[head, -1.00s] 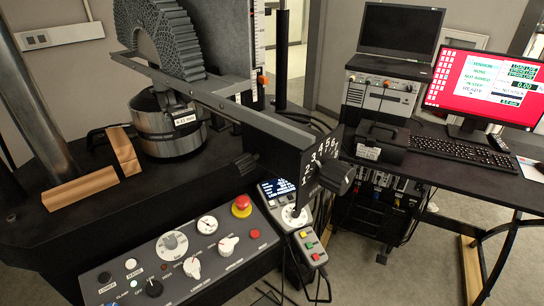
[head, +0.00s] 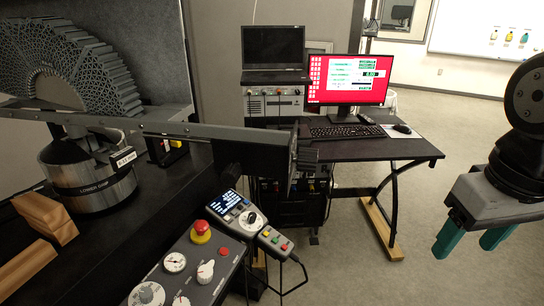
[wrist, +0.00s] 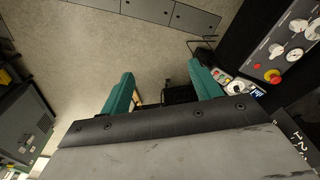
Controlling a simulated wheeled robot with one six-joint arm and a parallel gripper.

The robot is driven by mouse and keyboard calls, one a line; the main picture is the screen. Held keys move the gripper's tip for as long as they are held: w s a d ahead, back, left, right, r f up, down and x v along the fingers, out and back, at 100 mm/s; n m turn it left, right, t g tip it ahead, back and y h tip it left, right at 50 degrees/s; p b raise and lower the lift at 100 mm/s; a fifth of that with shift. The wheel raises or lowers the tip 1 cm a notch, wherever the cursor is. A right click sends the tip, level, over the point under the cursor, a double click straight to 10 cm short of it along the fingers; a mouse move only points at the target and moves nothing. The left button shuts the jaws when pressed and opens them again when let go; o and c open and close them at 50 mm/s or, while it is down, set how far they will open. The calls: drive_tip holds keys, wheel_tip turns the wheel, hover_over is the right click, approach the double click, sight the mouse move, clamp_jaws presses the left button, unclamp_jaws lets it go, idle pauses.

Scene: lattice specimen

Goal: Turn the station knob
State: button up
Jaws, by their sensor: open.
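The station knob (head: 308,156) is a dark knob at the end of a long black bar, in the middle of the head view. Its numbered plate (head: 292,165) is seen nearly edge-on, so the pointer and the numbers cannot be read there. My gripper (head: 472,243) hangs at the right of the head view, well apart from the knob, with its teal fingers spread and nothing between them. In the wrist view the two fingers (wrist: 161,76) are also apart. A dark plate with white marks (wrist: 299,146) shows at the lower right there; the knob itself cannot be made out.
A control panel (head: 190,275) with a red emergency button (head: 202,231) stands below the bar. A handheld controller (head: 250,225) with a small screen is beside it. A desk (head: 370,149) with a red-screen monitor (head: 347,80) stands behind. Floor between desk and gripper is clear.

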drive_tip(key=w+a+r+n, duration=0.7)
drive_tip(key=w+a, duration=0.2)
drive_tip(key=w, duration=0.1)
wheel_tip(320, 180, up, 4)
drive_tip(key=n, duration=0.7)
hover_over(310, 150)
drive_tip(key=shift+s+d+f+g, duration=0.1)
drive_tip(key=shift+s+f+g, duration=0.1)
drive_tip(key=shift+g, duration=0.2)
drive_tip(key=shift+w+f+n, duration=0.15)
drive_tip(key=shift+f+n, duration=0.15)
wheel_tip(310, 150, down, 7)
drive_tip(key=shift+w, duration=0.1)
drive_tip(key=c, duration=1)
